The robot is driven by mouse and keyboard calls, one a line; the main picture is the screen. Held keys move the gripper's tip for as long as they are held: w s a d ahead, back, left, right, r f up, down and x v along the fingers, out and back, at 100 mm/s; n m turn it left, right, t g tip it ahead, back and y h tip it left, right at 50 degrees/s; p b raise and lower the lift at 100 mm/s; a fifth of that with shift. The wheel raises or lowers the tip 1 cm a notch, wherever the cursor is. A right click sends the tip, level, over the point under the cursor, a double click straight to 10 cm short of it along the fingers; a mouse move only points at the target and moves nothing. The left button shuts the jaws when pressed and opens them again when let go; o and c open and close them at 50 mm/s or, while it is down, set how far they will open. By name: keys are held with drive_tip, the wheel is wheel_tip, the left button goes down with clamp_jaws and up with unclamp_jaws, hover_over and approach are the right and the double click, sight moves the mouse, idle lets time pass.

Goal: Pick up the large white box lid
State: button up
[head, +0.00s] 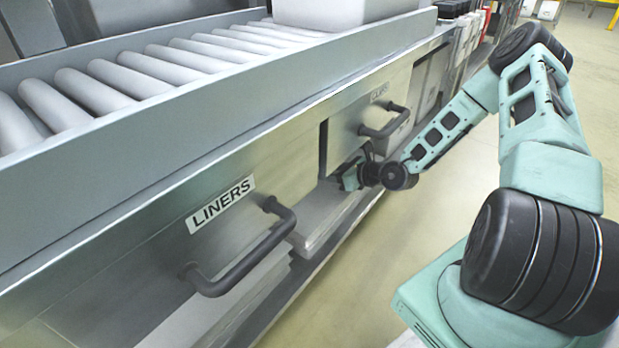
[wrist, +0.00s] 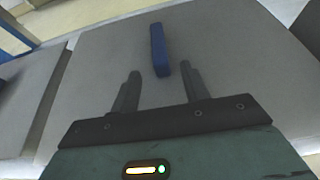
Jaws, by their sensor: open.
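In the wrist view, a large pale flat panel (wrist: 225,65), which looks like the white box lid, fills most of the picture. A blue upright bar (wrist: 158,48), like a handle, stands on it. My gripper (wrist: 162,80) is open, with its two fingers apart and the near end of the blue bar between their tips in the picture. I cannot tell whether they touch it. In the head view, my gripper (head: 347,178) reaches into the opening under the counter, above flat white pieces (head: 322,215). Its fingertips and the blue bar are hidden there.
A drawer front marked LINERS (head: 221,203) has a dark bar handle (head: 240,262). A second dark handle (head: 386,122) is close to my gripper. Above is a roller conveyor (head: 150,68) with a white box (head: 345,12).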

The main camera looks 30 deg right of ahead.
drive_tip(key=b+x, duration=0.3)
drive_tip(key=x, duration=0.1)
drive_tip(key=shift+w+f, duration=0.1)
drive_tip(key=shift+w, duration=0.05)
drive_tip(key=shift+w+a, duration=0.15)
drive_tip(key=shift+w, duration=0.2)
clamp_jaws()
